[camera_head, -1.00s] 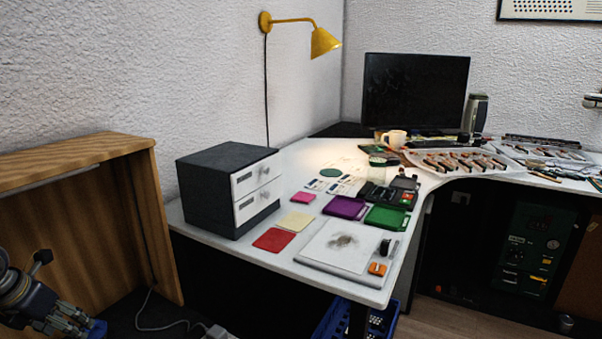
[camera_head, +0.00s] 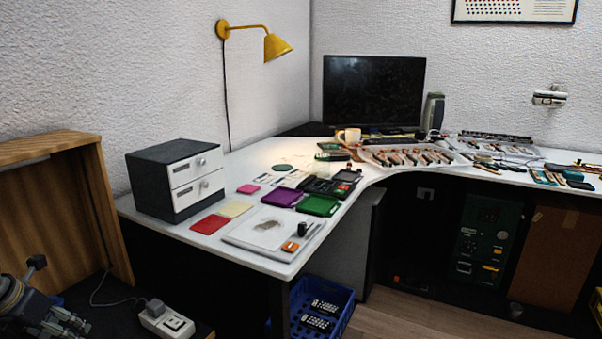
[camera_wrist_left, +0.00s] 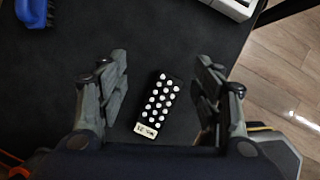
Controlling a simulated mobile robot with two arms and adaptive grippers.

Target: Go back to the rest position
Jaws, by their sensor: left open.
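My left gripper (camera_wrist_left: 162,95) is open in the left wrist view, with its two fingers spread and nothing between them. Part of my left arm and gripper (camera_head: 62,325) shows at the lower left corner of the head view, beside the wooden cabinet and clear of the white desk. My right gripper is in neither view.
The white desk (camera_head: 262,262) carries a drawer unit (camera_head: 170,180), coloured trays and a monitor (camera_head: 375,92). A wooden cabinet (camera_head: 60,150) stands left. A blue crate (camera_head: 335,295) sits under the desk. A power strip (camera_head: 165,320) and a blue brush (camera_wrist_left: 35,12) lie low.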

